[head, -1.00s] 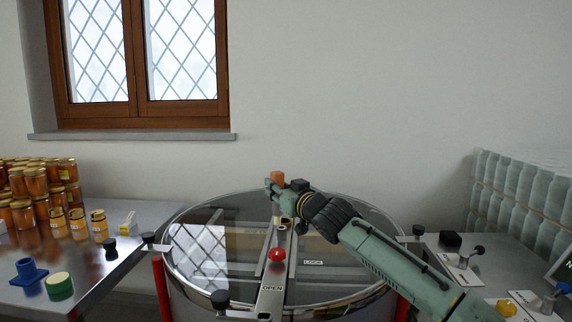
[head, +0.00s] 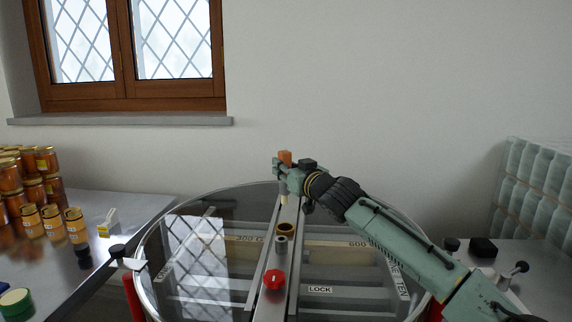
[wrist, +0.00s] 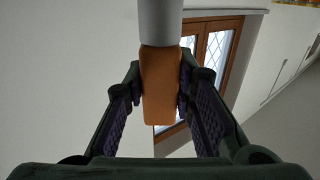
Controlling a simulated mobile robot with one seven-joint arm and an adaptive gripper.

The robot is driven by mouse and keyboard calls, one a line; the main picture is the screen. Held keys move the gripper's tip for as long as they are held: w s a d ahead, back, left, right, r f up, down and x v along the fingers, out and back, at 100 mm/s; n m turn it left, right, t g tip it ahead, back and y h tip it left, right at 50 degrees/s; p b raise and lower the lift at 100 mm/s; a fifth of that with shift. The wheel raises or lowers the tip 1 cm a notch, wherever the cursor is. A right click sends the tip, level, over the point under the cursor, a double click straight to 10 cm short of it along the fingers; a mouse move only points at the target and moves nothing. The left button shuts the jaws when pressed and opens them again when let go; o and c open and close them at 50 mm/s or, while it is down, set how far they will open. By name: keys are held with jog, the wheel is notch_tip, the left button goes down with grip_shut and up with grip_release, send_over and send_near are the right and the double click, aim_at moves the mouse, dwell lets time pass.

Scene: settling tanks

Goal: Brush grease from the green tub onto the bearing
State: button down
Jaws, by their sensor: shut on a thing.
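My gripper (head: 284,170) is shut on a brush with an orange-brown handle (head: 285,156); the handle (wrist: 160,90) also shows between the fingers in the wrist view, with a grey-white round part beyond it. In the head view a pale end points down below the gripper, above the central bar. A bronze ring, apparently the bearing (head: 286,228), sits on the bar nearer to me than the brush. The brush looks apart from it. The green tub (head: 16,303) stands at the lower left, partly cut off. Its inside is not clear.
A round glass-topped tank (head: 190,262) with a metal bar across it fills the middle. A red knob (head: 274,280) stands on the bar. Honey jars (head: 32,222) crowd the left table. A black block (head: 483,248) and a lever stand at the right.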

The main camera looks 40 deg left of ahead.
aim_at(285, 198)
jog(key=shift+s+f, duration=0.1)
jog(key=shift+f, duration=0.7)
jog(key=shift+f+b, duration=0.45)
jog(key=shift+f, duration=2.65)
jog(key=shift+f, duration=0.4)
jog(key=shift+s+d, duration=0.25)
jog(key=shift+s, duration=0.1)
jog(key=shift+w, duration=0.1)
jog(key=shift+w+a+p, duration=0.45)
jog(key=shift+w, duration=0.15)
jog(key=shift+s+d, duration=0.1)
jog(key=shift+s+d, duration=0.35)
jog(key=shift+s, duration=0.2)
jog(key=shift+w+a, duration=0.1)
